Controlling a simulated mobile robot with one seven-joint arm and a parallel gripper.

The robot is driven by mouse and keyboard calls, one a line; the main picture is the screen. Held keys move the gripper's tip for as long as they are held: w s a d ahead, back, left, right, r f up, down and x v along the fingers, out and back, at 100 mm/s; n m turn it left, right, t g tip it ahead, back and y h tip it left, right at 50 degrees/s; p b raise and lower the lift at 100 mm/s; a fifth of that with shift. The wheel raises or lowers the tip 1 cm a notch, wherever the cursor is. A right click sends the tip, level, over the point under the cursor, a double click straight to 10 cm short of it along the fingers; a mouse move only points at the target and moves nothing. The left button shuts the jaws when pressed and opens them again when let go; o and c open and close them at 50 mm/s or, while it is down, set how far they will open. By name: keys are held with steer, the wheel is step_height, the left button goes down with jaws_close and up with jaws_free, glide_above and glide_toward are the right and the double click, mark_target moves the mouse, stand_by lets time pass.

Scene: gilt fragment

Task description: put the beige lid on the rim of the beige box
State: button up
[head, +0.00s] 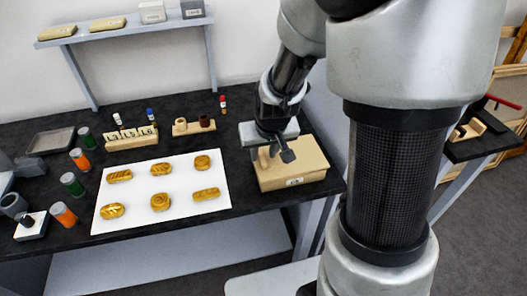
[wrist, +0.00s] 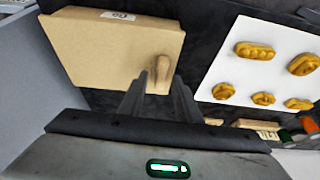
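The beige box (head: 292,181) stands at the right end of the black table, with a small white label on its front. A flat beige top (head: 303,158), seemingly the beige lid, covers it; I cannot tell whether it is fully seated on the rim. It also shows in the wrist view (wrist: 105,50). A rounded wooden knob (head: 263,157) stands near its left edge, and in the wrist view the knob (wrist: 161,72) appears at my fingertips. My gripper (head: 286,155) is above the box with fingers apart (wrist: 160,86); contact with the knob is not clear.
A white sheet (head: 180,176) with several golden ornaments lies left of the box. Behind are a wooden block with labels (head: 131,138) and a small peg holder (head: 193,127). Coloured jars (head: 73,184) stand at the left. A shelf (head: 125,31) is above.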

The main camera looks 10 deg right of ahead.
steer(key=s+r+t+p, duration=0.1)
steer(key=s+r+p, duration=0.1)
steer(key=s+r, duration=1.6)
step_height(320, 180, up, 3)
steer(key=shift+s+r, duration=0.15)
steer(key=shift+r, duration=0.05)
step_height(320, 180, up, 7)
steer(key=p, duration=0.6)
steer(key=shift+f+p, duration=0.15)
steer(key=shift+p, duration=0.25)
